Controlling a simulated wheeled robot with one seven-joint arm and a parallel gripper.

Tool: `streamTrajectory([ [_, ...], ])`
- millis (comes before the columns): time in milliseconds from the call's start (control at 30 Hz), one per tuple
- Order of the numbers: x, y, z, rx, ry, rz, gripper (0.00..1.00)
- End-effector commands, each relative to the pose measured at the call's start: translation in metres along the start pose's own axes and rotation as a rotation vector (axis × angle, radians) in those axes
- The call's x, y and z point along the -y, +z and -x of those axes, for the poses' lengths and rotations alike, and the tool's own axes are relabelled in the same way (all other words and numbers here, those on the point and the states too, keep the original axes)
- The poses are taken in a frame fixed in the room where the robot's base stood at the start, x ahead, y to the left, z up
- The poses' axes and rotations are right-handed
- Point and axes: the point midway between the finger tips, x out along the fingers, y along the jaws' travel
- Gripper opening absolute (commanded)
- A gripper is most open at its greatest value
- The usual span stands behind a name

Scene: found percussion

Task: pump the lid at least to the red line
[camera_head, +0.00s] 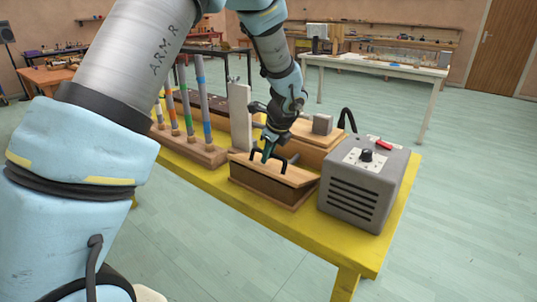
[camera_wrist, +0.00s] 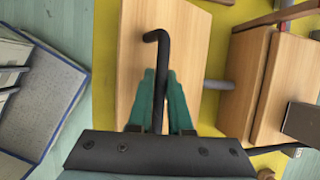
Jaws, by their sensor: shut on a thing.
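The lid (camera_head: 300,176) is a pale wooden board on top of a low brown wooden bellows box (camera_head: 262,186) on the yellow table. A black bar handle (camera_wrist: 155,40) stands on the lid. My gripper (camera_head: 267,153) comes down from above, and its green fingers (camera_wrist: 160,80) are shut on the handle in the wrist view. The lid fills the middle of the wrist view (camera_wrist: 190,60). I cannot make out a red line in either view, nor how far the lid is raised.
A grey slatted box (camera_head: 350,195) with a black knob and a red part stands close to the right. A pale upright board (camera_head: 240,115) and a rack of coloured tubes (camera_head: 203,100) stand to the left. Another wooden box (camera_head: 318,142) with a grey block is behind.

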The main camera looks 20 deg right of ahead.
Motion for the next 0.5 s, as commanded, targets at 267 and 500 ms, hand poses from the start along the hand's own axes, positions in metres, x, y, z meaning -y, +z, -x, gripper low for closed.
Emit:
streamTrajectory([
  [267,-0.0109,-0.004,-0.0077,-0.001,0.006,-0.002,0.0],
  [500,-0.0121,-0.0046,-0.0092,-0.001,0.007,-0.002,0.0],
])
